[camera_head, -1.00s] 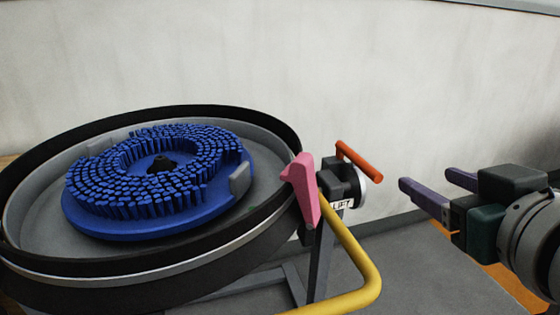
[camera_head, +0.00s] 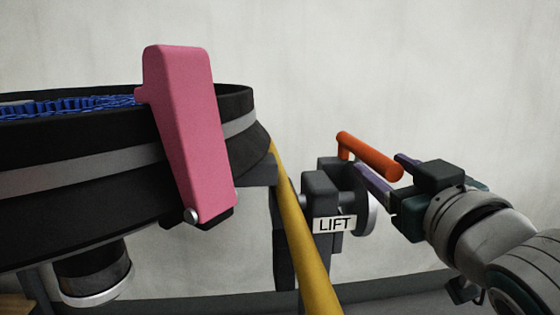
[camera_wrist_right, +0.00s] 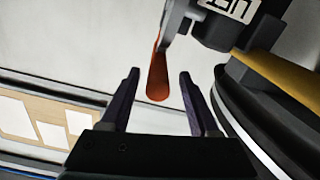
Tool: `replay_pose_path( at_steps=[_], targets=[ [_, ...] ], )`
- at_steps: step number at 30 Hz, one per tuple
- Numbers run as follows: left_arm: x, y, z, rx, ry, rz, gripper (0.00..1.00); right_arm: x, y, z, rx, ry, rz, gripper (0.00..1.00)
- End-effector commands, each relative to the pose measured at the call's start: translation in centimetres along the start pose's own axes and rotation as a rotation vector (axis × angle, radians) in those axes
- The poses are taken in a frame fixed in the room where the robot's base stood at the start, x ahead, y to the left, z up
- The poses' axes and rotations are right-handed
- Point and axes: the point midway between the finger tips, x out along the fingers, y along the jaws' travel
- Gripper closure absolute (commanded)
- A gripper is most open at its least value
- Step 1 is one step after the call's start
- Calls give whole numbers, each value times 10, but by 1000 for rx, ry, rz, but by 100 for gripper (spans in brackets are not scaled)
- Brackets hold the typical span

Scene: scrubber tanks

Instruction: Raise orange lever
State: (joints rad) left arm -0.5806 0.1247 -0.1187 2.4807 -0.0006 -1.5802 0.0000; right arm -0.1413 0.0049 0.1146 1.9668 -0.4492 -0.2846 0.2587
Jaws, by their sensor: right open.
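The orange lever (camera_head: 370,157) sticks out from a dark pivot block with a white LIFT label (camera_head: 335,224), and its free end points toward the right. In the right wrist view, the lever's rounded end (camera_wrist_right: 158,82) shows between the two purple fingers of the open gripper (camera_wrist_right: 158,80), with a gap on each side. I cannot tell how deep the lever lies between the fingers. My left gripper is not in view.
A pink lever (camera_head: 188,130) stands at the side of the large black round housing (camera_head: 80,190) with blue bristles (camera_head: 70,105). A yellow tube (camera_head: 300,240) runs down left of the LIFT block. The pale wall behind is bare. Papers on a board (camera_wrist_right: 40,125) show in the wrist view.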

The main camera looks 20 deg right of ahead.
Motion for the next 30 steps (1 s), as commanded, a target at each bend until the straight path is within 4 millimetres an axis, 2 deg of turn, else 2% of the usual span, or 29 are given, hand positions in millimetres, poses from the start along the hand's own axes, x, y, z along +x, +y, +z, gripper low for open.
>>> replay_pose_path(
  at_steps=[3,9,14,21,30],
  targets=[
    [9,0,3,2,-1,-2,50,23,0,2,-3,4,0,38],
    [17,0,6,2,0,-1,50,49,0,2,0,0,0,38],
    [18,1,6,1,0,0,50,57,0,1,-1,-1,0,38],
    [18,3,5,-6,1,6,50,58,0,0,0,-1,0,38],
    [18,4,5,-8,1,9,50,57,0,0,-1,-1,0,71]
  ],
)
